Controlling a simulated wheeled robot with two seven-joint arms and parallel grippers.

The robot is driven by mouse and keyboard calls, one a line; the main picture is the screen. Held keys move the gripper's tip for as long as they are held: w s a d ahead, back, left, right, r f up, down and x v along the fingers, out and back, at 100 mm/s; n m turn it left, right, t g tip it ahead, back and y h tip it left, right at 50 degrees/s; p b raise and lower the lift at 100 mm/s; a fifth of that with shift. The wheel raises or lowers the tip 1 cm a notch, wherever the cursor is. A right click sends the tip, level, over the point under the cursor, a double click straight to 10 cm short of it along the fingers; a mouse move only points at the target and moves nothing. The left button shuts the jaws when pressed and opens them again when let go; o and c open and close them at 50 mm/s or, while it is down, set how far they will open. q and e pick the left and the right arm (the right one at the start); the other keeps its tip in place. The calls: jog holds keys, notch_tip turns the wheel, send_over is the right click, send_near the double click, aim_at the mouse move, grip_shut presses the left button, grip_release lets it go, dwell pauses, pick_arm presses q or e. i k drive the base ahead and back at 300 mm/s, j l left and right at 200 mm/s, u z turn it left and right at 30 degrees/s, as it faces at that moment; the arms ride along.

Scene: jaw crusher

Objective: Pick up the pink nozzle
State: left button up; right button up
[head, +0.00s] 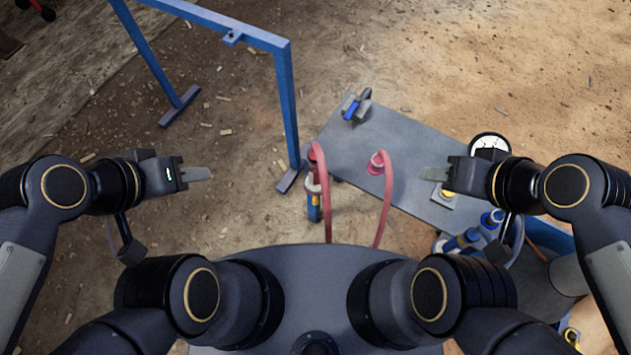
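A pink-red hose (385,205) arches in the middle of the head view. One pink end piece (376,162), with a round rim, is on the grey table (420,150). The hose's other end hangs at the table's left edge, beside a blue and red tool (313,195). I cannot tell for sure which end is the pink nozzle. My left gripper (196,174) is over the dirt floor, left of the table and well apart from the hose. My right gripper (435,174) is right of the pink end piece, apart from it. Both grippers appear edge-on, with no held object visible.
A blue metal frame (286,100) stands left of the table. A blue and grey tool (356,105) lies at the table's far left corner. A white round object (489,142) and blue cylinders (462,240) are near my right arm. The table's middle is mostly clear.

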aim_at(313, 183)
jog(key=u, duration=4.95)
jog(key=z, duration=0.75)
jog(key=i+z, duration=0.1)
jog(key=z, duration=1.35)
jog(key=i+z, duration=0.1)
jog(key=z, duration=0.65)
jog(key=j+z, duration=0.1)
jog(key=z, duration=1.35)
jog(key=j+z, duration=0.15)
jog(key=z, duration=1.3)
jog(key=k, duration=0.05)
